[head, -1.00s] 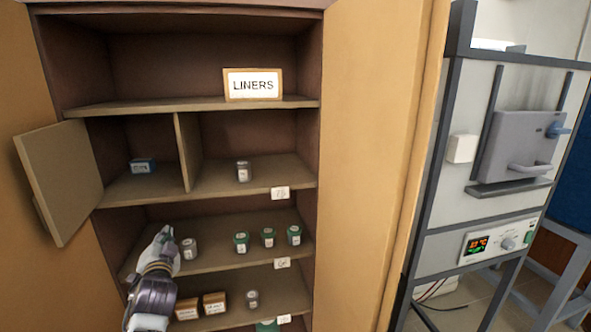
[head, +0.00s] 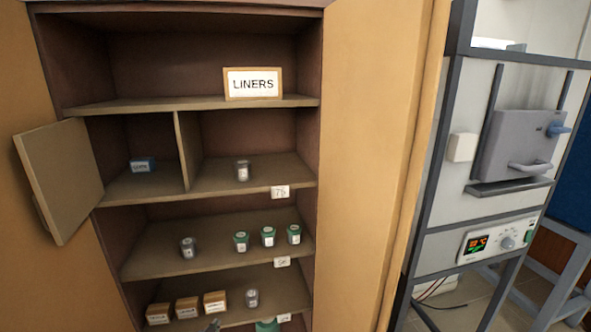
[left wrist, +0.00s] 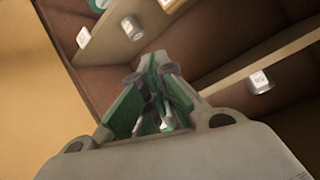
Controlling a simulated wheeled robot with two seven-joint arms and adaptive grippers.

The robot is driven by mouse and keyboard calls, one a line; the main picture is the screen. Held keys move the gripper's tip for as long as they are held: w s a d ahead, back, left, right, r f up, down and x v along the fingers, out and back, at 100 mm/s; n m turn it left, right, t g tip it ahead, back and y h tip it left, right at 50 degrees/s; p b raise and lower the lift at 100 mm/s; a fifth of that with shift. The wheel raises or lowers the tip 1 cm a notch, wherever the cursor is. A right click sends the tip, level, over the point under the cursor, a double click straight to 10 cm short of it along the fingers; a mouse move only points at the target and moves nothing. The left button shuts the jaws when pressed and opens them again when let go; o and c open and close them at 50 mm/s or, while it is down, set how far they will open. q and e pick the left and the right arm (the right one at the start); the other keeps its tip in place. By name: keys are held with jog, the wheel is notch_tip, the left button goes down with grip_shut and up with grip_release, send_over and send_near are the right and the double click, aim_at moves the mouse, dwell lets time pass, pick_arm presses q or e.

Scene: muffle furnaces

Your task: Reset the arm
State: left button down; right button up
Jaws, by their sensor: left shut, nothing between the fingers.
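My left gripper (left wrist: 152,72) fills the middle of the left wrist view, its green-padded fingers shut with nothing between them. In the head view only a small grey tip of the left gripper (head: 214,325) shows at the bottom edge, in front of the lowest visible shelf. My right gripper is in neither view.
A small door (head: 60,180) sticks out left. A furnace (head: 520,148) stands right.

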pick_arm(q)
jog(key=s+d+f+n+g+h, duration=0.1)
jog(key=s+f+g, duration=0.2)
jog(key=s+f, duration=0.95)
jog(key=s+d+f+g, duration=0.1)
jog(key=s+f+g, duration=0.2)
jog(key=s+f, duration=0.95)
jog(key=s+f+g, duration=0.1)
jog(key=s+f, duration=0.3)
jog(key=s, duration=0.7)
jog(key=s+f+g, duration=0.2)
jog(key=s+f, duration=0.3)
jog(key=s, duration=0.6)
jog(key=s+f+g, duration=0.2)
jog(key=s+f, duration=0.2)
jog(key=s, duration=0.7)
jog(key=shift+d+f, duration=0.25)
jog(key=shift+f, duration=0.15)
jog(key=shift+w, duration=0.1)
